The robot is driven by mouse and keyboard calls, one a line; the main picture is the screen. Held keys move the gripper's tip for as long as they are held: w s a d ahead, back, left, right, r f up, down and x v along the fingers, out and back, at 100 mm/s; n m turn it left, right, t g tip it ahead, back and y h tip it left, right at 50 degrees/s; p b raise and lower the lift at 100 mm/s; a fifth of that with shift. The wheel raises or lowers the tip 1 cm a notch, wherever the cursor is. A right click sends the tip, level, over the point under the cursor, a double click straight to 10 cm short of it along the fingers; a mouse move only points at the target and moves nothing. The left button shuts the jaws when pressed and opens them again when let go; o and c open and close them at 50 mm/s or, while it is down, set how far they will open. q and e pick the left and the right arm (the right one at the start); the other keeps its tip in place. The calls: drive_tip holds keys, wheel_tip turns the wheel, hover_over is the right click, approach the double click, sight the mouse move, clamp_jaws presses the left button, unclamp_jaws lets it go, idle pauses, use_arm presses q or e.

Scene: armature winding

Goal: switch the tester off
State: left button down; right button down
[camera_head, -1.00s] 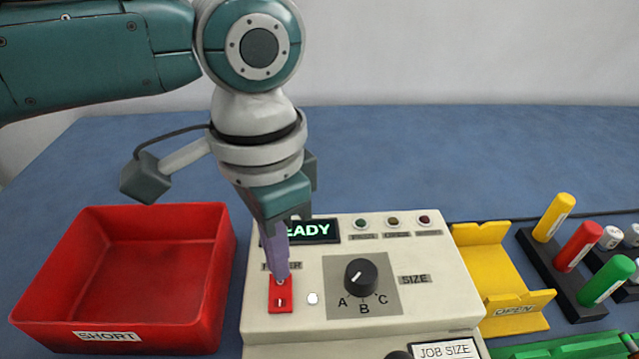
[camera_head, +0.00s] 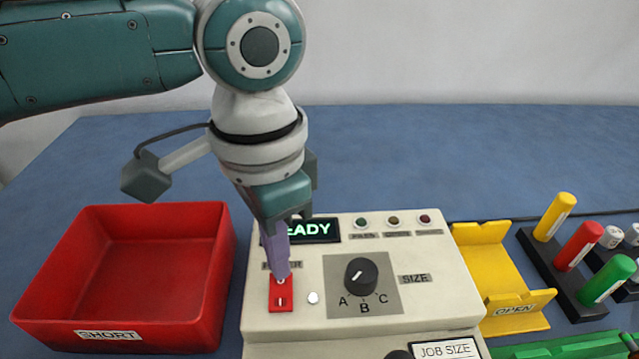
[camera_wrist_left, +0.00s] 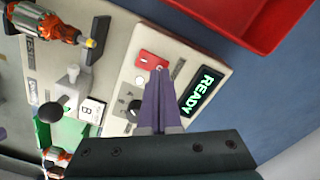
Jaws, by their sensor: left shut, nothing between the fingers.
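The tester (camera_head: 440,290) is a cream box on the blue table. Its display (camera_head: 318,231) is lit and reads READY, part of it hidden by my gripper in the head view. The red power rocker switch (camera_head: 281,297) is at the panel's left. My left gripper (camera_head: 281,275) is shut and empty, pointing down with its purple fingertips at the upper end of the switch. In the left wrist view, the fingertips (camera_wrist_left: 159,71) reach the red switch plate (camera_wrist_left: 150,60); whether they touch cannot be told. My right gripper is not in view.
A red SHORT tray (camera_head: 215,290) stands left of the tester. A selector knob (camera_head: 361,276) and a small white button (camera_head: 313,298) sit right of the switch. A yellow OPEN tray (camera_head: 515,318) and a rack with coloured handles (camera_head: 577,246) stand at right.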

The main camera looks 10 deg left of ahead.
sight(282, 282)
use_arm(q)
drive_tip(key=shift+f+b, duration=0.5)
drive_tip(key=shift+f, duration=0.4)
idle(0.8)
wheel_tip(282, 282, up, 7)
drive_tip(key=p, duration=0.8)
drive_tip(key=shift+s+d, duration=0.1)
idle(0.4)
